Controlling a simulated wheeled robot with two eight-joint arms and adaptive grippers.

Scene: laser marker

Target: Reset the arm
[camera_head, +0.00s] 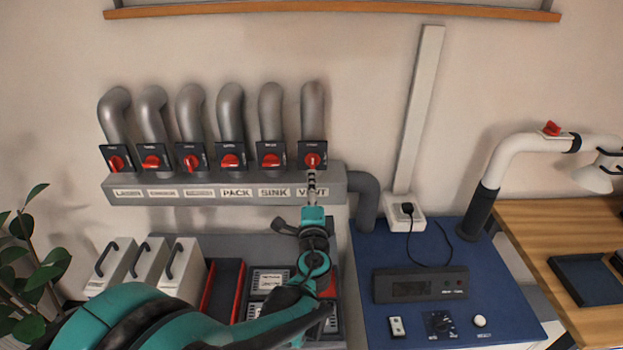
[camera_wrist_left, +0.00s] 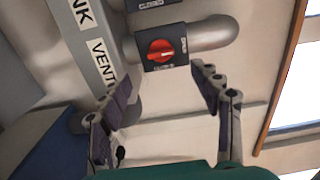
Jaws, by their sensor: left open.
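My left gripper (camera_head: 312,188) is raised in front of the grey duct panel, just below the VENT valve (camera_head: 312,160). In the left wrist view my left gripper (camera_wrist_left: 160,92) has its two fingers spread wide with nothing between them. The red knob of the VENT valve (camera_wrist_left: 161,50) shows beyond the fingertips, apart from them. In the head view this knob's handle looks upright, while most of the other knobs look closer to level. My left arm comes in from the lower left and hides part of the bench. My right gripper is not in view.
Several grey ducts with red knobs line the panel (camera_head: 130,190). Below stand white handled boxes (camera_head: 183,268) and a red-sided tray (camera_head: 223,290). A blue cabinet (camera_head: 440,325) carries a dark display box (camera_head: 420,284). A white fume arm (camera_head: 515,155) and wooden table (camera_head: 535,222) are at right.

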